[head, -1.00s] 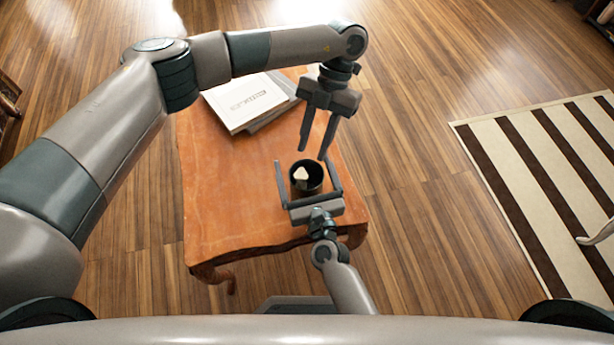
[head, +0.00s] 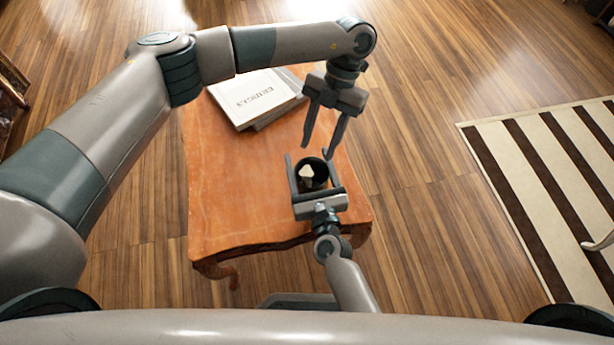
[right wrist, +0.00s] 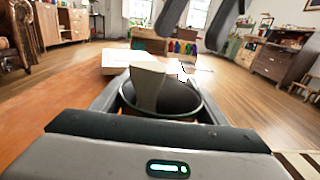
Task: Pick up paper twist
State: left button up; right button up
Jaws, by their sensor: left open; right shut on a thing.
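The paper twist (head: 307,171) is a small cream-white piece sitting inside a round black cup (head: 324,177) near the table's right front edge. In the right wrist view the twist (right wrist: 148,84) stands up above the rim of the cup (right wrist: 182,98). My right gripper (head: 310,160) is shut on the cup, with one finger on either side of it. My left gripper (head: 318,151) is open and empty, pointing down just above and behind the cup. Its fingers (right wrist: 196,30) also show at the top of the right wrist view.
The orange-brown wooden table (head: 225,200) is bare on its left and front. Books (head: 255,97) lie at its back, partly under my left arm. A striped rug (head: 530,170) lies on the floor to the right.

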pick_arm(q)
jog(key=s+a+r+n+t+h, duration=0.2)
jog(key=s+a+r+t, duration=0.1)
jog(key=r, duration=0.5)
jog(key=shift+s+n+t+h, duration=0.4)
jog(key=shift+s+t, duration=0.4)
jog(key=shift+s, duration=0.25)
jog(key=shift+a, duration=0.1)
send_over(307, 171)
jog(key=f, duration=0.5)
jog(key=shift+s+a+f, duration=0.15)
jog(key=shift+a+f, duration=0.1)
jog(key=shift+f, duration=0.55)
jog(key=shift+d+f, duration=0.2)
jog(key=shift+f, duration=2.4)
grip_shut()
